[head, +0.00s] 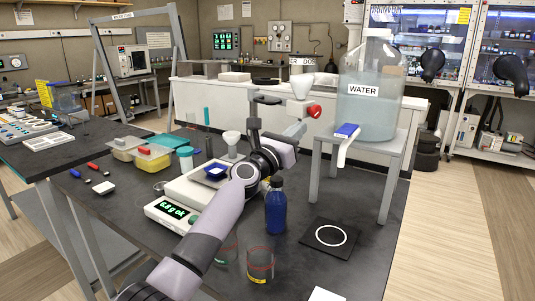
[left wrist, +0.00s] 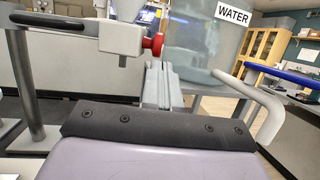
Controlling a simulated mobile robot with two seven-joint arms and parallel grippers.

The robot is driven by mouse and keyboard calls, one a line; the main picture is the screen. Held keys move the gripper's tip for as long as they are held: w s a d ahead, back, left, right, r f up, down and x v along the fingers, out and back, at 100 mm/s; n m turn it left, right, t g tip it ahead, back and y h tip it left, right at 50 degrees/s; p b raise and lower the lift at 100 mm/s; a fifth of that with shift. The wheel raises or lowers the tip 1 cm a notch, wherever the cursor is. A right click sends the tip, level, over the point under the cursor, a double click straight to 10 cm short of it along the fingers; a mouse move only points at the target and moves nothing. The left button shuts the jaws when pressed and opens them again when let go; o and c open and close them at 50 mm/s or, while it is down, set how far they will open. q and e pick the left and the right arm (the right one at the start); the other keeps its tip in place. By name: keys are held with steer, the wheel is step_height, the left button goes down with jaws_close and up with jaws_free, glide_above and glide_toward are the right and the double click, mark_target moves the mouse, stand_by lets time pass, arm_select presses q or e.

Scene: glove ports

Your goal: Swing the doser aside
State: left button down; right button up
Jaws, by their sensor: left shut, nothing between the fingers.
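The doser (head: 299,107) has a pale body with a white funnel (head: 302,84) on top, a red knob (head: 314,111) at its right end and a dark handle (head: 266,99) at its left. In the left wrist view the doser body (left wrist: 122,39) and red knob (left wrist: 153,44) show at upper left. My left gripper (head: 300,128) is shut and empty, its fingertips (left wrist: 156,68) just below the red knob; I cannot tell if they touch. My right gripper is not in view.
A large water bottle (head: 369,90) stands on a grey stand (head: 400,146) to the right, with a blue-topped white spout (head: 345,138). A blue bottle (head: 276,207), a glass beaker (head: 260,263) and a black circle-marked pad (head: 317,246) are on the dark table.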

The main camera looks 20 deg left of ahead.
arm_select(q)
steer(key=p+v, duration=0.1)
steer(key=v, duration=0.3)
steer(key=p+v, duration=0.1)
steer(key=v, duration=0.2)
steer(key=shift+s+d+f+p, duration=0.1)
steer(key=shift+s+f+p, duration=0.05)
steer(key=shift+s+p, duration=0.25)
steer(key=shift+s+a+f, duration=0.2)
steer(key=shift+s, duration=0.45)
